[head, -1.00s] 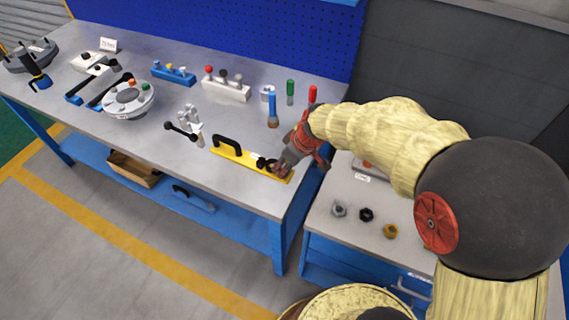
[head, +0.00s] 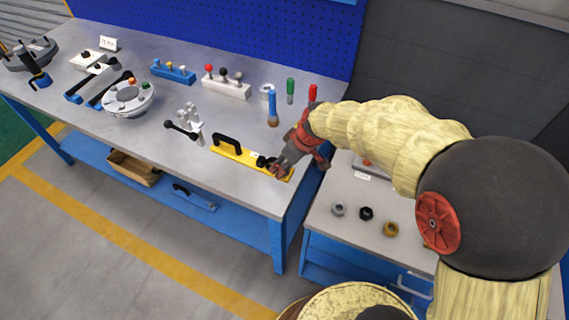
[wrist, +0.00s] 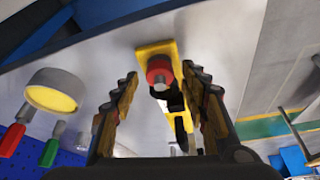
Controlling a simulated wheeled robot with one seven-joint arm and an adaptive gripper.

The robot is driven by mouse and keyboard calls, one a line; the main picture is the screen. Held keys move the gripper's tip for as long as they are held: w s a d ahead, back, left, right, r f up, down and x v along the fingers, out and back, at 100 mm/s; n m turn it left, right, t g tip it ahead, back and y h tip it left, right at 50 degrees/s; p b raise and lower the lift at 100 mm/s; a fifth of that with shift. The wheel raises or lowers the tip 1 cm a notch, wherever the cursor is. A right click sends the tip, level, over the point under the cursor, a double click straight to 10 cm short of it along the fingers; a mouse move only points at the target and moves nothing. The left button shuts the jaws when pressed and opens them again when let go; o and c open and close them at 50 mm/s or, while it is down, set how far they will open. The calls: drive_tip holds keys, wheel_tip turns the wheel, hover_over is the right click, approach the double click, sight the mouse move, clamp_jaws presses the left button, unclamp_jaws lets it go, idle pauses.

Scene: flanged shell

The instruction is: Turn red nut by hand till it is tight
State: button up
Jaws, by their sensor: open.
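The red nut (wrist: 158,69) shows in the wrist view near the end of the yellow bar (wrist: 146,49), with a pale round stud end in its middle. In the head view the yellow bar (head: 232,153) lies near the front right edge of the workbench, with a black handle on it. My gripper (head: 279,170) is over the bar's right end and hides the nut there. In the wrist view my gripper (wrist: 160,82) is open, with one finger on each side of the nut and visible gaps. I cannot tell how tight the nut is.
A blue-handled tool (head: 272,105) and green (head: 290,88) and red handles (head: 312,93) stand behind the gripper. A grey clamp with a black knob (head: 188,128) is left of the bar. A lower table (head: 345,238) with several nuts is at right.

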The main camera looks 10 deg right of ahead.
drive_tip(key=v, duration=1.1)
drive_tip(key=shift+r, duration=0.35)
drive_tip(key=shift+s+r, duration=0.1)
drive_tip(key=w+a+f+n+g+h+p, duration=0.1)
drive_tip(key=p, duration=0.5)
drive_tip(key=w+a+f+n+g+h+p, duration=0.1)
drive_tip(key=n+p, duration=0.1)
drive_tip(key=p, duration=0.5)
drive_tip(key=w+a+f+n+g+h+p, duration=0.1)
drive_tip(key=n+p, duration=0.1)
drive_tip(key=p, duration=0.4)
drive_tip(key=shift+f+g, duration=0.4)
drive_tip(key=shift+w+d+f+n, duration=0.15)
drive_tip(key=shift+w+n, duration=0.15)
drive_tip(key=shift+n, duration=0.2)
drive_tip(key=shift+f+b, duration=0.35)
drive_tip(key=shift+f, duration=3.35)
drive_tip(key=c, duration=0.3)
